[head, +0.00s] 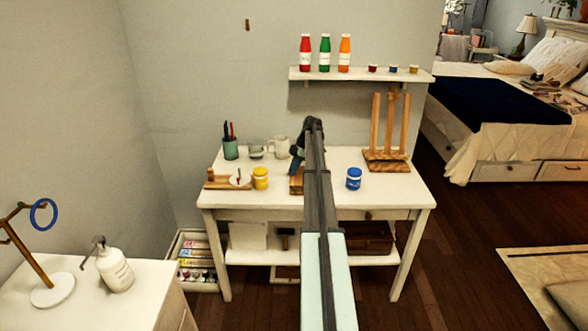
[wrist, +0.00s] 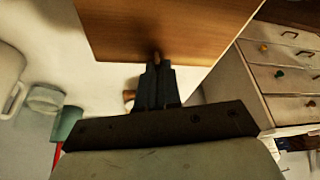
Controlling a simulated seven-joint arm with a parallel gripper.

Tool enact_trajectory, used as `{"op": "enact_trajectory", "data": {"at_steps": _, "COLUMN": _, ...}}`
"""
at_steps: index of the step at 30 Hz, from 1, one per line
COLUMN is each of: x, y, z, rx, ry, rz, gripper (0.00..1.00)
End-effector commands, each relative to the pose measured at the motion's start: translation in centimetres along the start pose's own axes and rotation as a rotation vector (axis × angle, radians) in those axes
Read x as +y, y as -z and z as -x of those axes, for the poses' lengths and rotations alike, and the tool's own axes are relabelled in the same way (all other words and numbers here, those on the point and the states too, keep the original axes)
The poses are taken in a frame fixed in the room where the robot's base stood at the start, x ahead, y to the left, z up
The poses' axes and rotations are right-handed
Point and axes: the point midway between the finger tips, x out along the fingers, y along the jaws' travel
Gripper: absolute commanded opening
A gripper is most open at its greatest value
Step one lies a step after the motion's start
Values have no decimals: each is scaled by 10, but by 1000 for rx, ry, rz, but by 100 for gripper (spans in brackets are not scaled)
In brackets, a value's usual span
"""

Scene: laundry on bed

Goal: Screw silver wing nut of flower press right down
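The flower press shows in the wrist view as a large brown wooden board (wrist: 165,25) across the top. In the head view only a wooden edge (head: 296,184) of it shows on the white table, mostly behind my arm. My gripper (wrist: 158,68) has its dark fingers close together at the board's near edge. A small brownish stub (wrist: 157,56) shows at the fingertips; I cannot tell whether it is the wing nut or its bolt, or whether the fingers grip it. No clearly silver wing nut is visible. In the head view my gripper (head: 297,160) is partly hidden by my arm.
On the white table (head: 420,195), a yellow jar (head: 261,178) stands left of the press and a blue jar (head: 354,179) right. A wooden rack (head: 387,160) stands further right. A pen cup (head: 230,149) and mug (head: 279,147) stand behind. A shelf (head: 360,75) hangs above.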

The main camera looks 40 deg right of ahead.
Motion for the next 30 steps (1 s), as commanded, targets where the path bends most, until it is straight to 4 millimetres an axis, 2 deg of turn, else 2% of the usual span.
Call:
{"op": "enact_trajectory", "data": {"at_steps": 8, "x": -1, "y": 0, "z": 0, "rx": 0, "ry": -14, "rz": -34, "gripper": 0}}
{"op": "enact_trajectory", "data": {"at_steps": 14, "x": -3, "y": 1, "z": 0, "rx": 1, "ry": -55, "rz": -133, "gripper": 0}}
{"op": "enact_trajectory", "data": {"at_steps": 30, "x": -8, "y": 3, "z": -1, "rx": 0, "ry": -246, "rz": -592, "gripper": 0}}
